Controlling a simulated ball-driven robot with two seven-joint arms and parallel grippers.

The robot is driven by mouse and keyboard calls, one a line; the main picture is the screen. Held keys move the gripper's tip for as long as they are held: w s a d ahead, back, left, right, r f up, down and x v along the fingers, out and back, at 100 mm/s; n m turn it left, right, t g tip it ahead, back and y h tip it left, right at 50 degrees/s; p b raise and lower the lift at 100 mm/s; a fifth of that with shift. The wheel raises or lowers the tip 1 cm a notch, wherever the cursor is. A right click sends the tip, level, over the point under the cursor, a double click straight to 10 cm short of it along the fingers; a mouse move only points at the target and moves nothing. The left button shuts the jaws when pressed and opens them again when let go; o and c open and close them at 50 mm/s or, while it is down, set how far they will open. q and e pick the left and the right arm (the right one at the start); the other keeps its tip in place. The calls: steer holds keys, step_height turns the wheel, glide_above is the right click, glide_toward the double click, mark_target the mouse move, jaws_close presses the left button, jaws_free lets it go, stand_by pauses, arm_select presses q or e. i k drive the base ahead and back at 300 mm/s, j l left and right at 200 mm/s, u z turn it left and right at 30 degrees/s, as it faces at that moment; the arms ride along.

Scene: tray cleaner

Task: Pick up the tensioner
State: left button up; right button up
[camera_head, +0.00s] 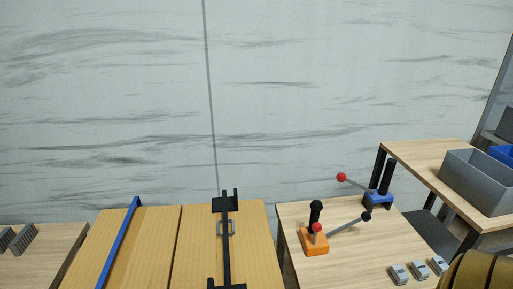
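Two hand tools stand on the wooden table at the right, and I cannot tell for sure which one is the tensioner. The nearer has an orange base (314,243), an upright black handle and a lever with a red ball. The farther has a blue base (378,201), a black handle and a lever reaching left to a red ball (341,177). Neither of my grippers is in view.
Small grey metal clips (400,274) lie at the right table's front. A grey bin (478,181) stands on a higher table at right. A blue strip (120,242) and a black bar (227,255) lie across tan wooden surfaces at left and centre.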

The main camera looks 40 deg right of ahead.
mark_target(306, 233)
steer(key=z, duration=1.75)
steer(key=i+l+z, duration=0.25)
steer(key=k+l, duration=0.1)
steer(key=l, duration=0.05)
